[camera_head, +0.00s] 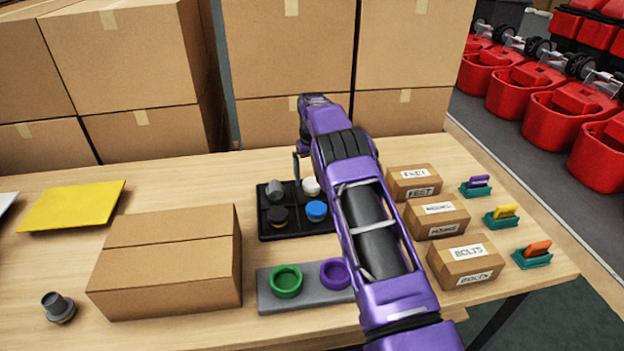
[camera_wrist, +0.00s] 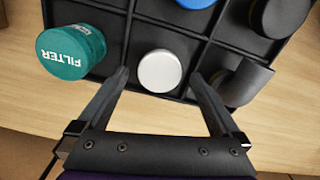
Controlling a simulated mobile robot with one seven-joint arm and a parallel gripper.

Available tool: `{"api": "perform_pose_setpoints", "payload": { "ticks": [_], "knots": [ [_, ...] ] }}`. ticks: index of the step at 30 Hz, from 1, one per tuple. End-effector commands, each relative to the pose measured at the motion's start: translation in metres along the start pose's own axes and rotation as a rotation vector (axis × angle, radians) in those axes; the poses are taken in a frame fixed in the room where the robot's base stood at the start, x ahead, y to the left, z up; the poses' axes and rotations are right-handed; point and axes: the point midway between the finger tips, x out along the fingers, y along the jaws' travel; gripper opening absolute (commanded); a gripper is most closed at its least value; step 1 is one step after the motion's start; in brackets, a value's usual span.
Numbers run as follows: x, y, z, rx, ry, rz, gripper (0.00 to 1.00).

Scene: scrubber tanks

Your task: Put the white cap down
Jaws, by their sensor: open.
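The white cap (camera_head: 311,186) sits in a back compartment of the black divided tray (camera_head: 262,232). In the wrist view, the white cap (camera_wrist: 159,71) lies flat in its compartment. My gripper (camera_wrist: 158,73) is open, with one finger on each side of the cap and a visible gap to it on both sides. Nothing is held between the fingers. In the head view my purple arm reaches over the tray's right part and hides most of the gripper.
A blue cap (camera_head: 316,210), a black cap (camera_head: 278,217) and a grey fitting (camera_head: 275,188) are in other compartments. Cardboard boxes stand behind; a large box (camera_head: 170,265) is at left.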

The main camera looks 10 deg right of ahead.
Motion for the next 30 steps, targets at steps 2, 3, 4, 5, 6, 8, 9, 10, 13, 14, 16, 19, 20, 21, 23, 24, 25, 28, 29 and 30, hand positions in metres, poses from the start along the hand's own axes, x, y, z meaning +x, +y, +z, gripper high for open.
{"api": "perform_pose_setpoints", "payload": {
  "ticks": [2, 3, 4, 5, 6, 8, 9, 10, 13, 14, 16, 19, 20, 21, 23, 24, 25, 28, 29, 30],
  "knots": [
    [-0.020, 0.000, -0.001, 0.000, 0.005, 0.000, 1.00],
    [-0.029, 0.000, -0.001, 0.000, 0.005, 0.000, 1.00],
    [-0.036, 0.000, -0.001, 0.000, 0.005, 0.000, 1.00],
    [-0.043, 0.000, -0.001, 0.000, 0.005, 0.000, 1.00],
    [-0.052, 0.000, -0.001, 0.000, 0.005, 0.000, 1.00],
    [-0.064, 0.000, -0.001, 0.000, 0.004, 0.000, 1.00],
    [-0.071, 0.000, -0.001, 0.000, 0.004, 0.001, 1.00],
    [-0.077, 0.000, -0.001, 0.000, 0.004, 0.001, 1.00],
    [-0.091, 0.000, -0.001, 0.000, 0.003, 0.000, 1.00],
    [-0.094, 0.000, 0.000, 0.000, 0.003, 0.000, 1.00],
    [-0.099, 0.000, 0.000, 0.000, 0.002, 0.000, 1.00],
    [-0.103, 0.000, 0.000, 0.000, 0.001, 0.000, 1.00],
    [-0.103, 0.000, 0.000, 0.001, 0.001, 0.000, 1.00],
    [-0.104, 0.000, 0.000, 0.001, 0.001, 0.000, 1.00],
    [-0.104, 0.000, 0.000, 0.001, 0.001, 0.000, 1.00],
    [-0.103, 0.000, 0.000, 0.000, 0.001, 0.000, 1.00],
    [-0.103, 0.000, 0.000, 0.001, 0.001, 0.000, 1.00],
    [-0.104, 0.000, 0.000, 0.000, 0.002, 0.002, 1.00],
    [-0.106, -0.001, -0.001, -0.002, 0.004, 0.006, 1.00],
    [-0.112, -0.003, -0.002, -0.006, 0.011, 0.017, 1.00]
  ]
}}
